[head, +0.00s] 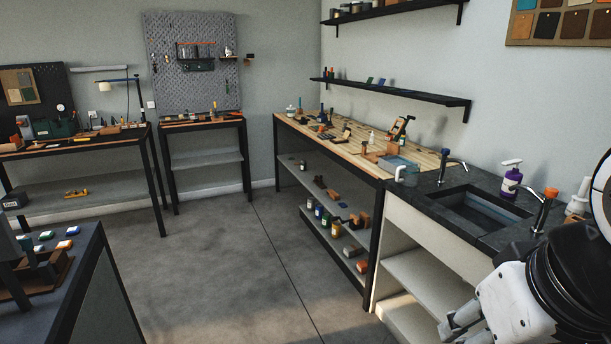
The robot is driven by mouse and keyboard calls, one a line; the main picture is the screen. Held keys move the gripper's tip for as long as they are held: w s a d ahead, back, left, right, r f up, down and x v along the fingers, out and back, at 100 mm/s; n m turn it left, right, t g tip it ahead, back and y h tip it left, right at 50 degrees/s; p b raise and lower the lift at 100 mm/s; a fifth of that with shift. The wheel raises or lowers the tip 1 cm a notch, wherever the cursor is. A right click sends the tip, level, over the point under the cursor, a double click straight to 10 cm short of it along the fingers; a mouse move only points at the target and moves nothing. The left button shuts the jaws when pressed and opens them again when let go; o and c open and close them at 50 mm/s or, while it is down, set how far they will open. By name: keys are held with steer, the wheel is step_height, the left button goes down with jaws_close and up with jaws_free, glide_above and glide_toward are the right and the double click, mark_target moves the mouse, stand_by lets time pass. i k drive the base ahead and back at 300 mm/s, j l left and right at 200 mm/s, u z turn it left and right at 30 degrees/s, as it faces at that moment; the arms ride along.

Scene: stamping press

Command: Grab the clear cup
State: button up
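I cannot make out a clear cup for certain. A small pale, cup-like thing (401,174) stands at the left end of the dark sink counter, beside a translucent bluish box; it is too small to tell whether it is clear. My gripper (455,328) is at the lower right, in front of the sink cabinet and well apart from that thing. Its grey fingers point down and left and are partly cut off by the bottom edge, so I cannot tell whether they are open or shut.
The sink (478,207) has a tap (449,167) and a purple bottle (511,180) behind it. A wooden workbench (290,122) with tools adjoins the counter. A dark table (88,262) stands at the lower left. The floor (215,265) between is clear.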

mark_target(411, 169)
steer(key=i+u, duration=0.45)
steer(key=i, duration=1)
steer(key=i+j+z, duration=0.1)
steer(key=i+z, duration=0.3)
steer(key=i+j+z, duration=0.15)
steer(key=z, duration=0.25)
steer(key=i+j+z, duration=0.6)
steer(key=z, duration=0.2)
steer(key=i+j+z, duration=0.2)
steer(key=j+z, duration=0.15)
steer(key=j, duration=0.15)
steer(key=i+j+z, duration=0.2)
steer(key=k+j, duration=0.05)
steer(key=j, duration=0.05)
